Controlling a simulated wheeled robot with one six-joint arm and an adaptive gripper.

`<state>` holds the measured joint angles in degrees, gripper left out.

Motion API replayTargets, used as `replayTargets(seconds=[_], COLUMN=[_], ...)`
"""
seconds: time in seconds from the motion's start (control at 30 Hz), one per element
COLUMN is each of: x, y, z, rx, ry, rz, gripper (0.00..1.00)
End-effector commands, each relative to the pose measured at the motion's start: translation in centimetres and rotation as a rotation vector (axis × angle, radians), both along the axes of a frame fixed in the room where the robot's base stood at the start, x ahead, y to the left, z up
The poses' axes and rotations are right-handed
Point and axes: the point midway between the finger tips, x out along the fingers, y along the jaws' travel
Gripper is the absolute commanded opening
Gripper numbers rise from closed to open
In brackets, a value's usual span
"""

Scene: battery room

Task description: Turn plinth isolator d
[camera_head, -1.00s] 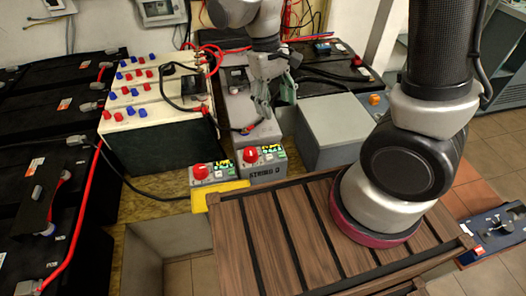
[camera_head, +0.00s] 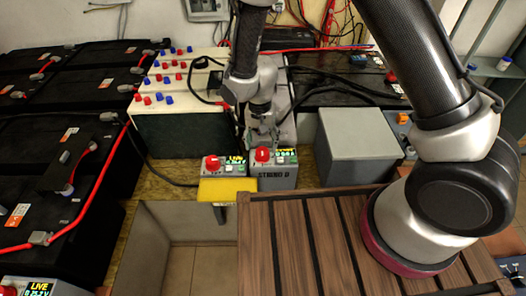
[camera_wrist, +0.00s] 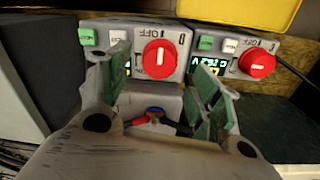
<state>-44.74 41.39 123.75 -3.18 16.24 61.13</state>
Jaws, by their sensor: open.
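Isolator D is a grey box (camera_head: 276,183) marked "STRING D", with a round red knob (camera_head: 262,156) and a lit display. In the wrist view its red knob (camera_wrist: 159,58) shows a white mark standing upright in the picture, near the printed letters "OFF" and "D". My gripper (camera_head: 262,134) hangs just behind the box in the head view. In the wrist view my gripper (camera_wrist: 160,64) is open, its green-padded fingers on either side of the knob's line and nothing between them. Whether the fingers reach knob depth I cannot tell.
A twin isolator marked C, with its own red knob (camera_wrist: 257,63), stands close beside D. A yellow block (camera_head: 228,190) is in front of it. A grey box (camera_head: 355,148) stands to the right. A wooden slatted top (camera_head: 320,245) lies in front. Black batteries fill the left.

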Motion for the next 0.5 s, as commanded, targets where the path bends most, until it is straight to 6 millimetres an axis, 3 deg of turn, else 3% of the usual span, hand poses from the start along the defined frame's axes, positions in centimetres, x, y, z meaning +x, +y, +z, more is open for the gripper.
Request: replayTargets(seconds=[0.23, 0.5], x=[0.0, 0.0], y=[-0.1, -0.1], z=[-4.0, -5.1], rx=[-0.002, 0.000], ry=[0.001, 0.000], rz=[0.001, 0.002], gripper=[0.63, 0.63])
